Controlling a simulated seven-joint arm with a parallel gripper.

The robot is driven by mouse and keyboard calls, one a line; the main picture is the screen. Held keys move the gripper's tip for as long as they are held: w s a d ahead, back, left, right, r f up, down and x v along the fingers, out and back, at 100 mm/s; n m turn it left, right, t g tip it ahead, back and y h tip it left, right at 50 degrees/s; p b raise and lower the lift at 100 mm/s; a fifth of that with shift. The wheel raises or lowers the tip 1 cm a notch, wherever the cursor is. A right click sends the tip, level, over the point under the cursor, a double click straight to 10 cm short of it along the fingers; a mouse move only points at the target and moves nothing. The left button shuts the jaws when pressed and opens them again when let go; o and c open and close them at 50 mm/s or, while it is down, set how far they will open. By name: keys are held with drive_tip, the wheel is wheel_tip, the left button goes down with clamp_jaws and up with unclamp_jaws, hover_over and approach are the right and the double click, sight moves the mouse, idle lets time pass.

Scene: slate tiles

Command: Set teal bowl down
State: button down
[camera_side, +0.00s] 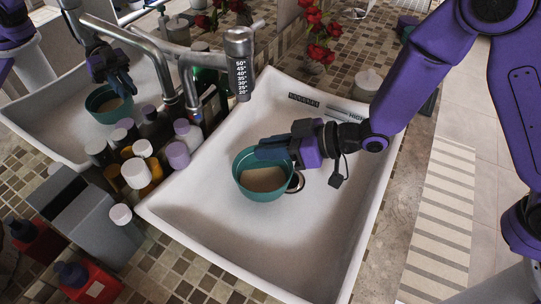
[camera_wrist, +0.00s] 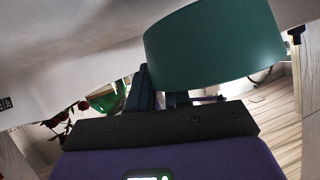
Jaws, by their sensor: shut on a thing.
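The teal bowl (camera_side: 262,190) is in the middle of the white sink basin in the side view, with a tan content or inner bottom showing inside. My gripper (camera_side: 272,150) is shut on the bowl's far rim, reaching in from the right. In the wrist view the teal bowl (camera_wrist: 215,45) fills the upper right, and the dark fingers of my gripper (camera_wrist: 150,90) meet its left edge. I cannot tell whether the bowl's underside touches the basin.
The white sink (camera_side: 210,230) has free room around the bowl. A metal faucet (camera_side: 240,60) rises at the back left. Several bottles (camera_side: 140,165) crowd the left rim. A grey box (camera_side: 85,215) and red bottles (camera_side: 88,282) stand at lower left.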

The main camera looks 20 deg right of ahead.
drive_tip(key=shift+f, duration=1.35)
drive_tip(key=c, duration=1.1)
unclamp_jaws()
drive_tip(key=shift+f, duration=0.1)
drive_tip(key=v, duration=0.4)
drive_tip(key=shift+d, duration=0.2)
drive_tip(key=r, duration=0.7)
drive_tip(key=shift+s+d+r, duration=0.2)
drive_tip(key=shift+r, duration=0.1)
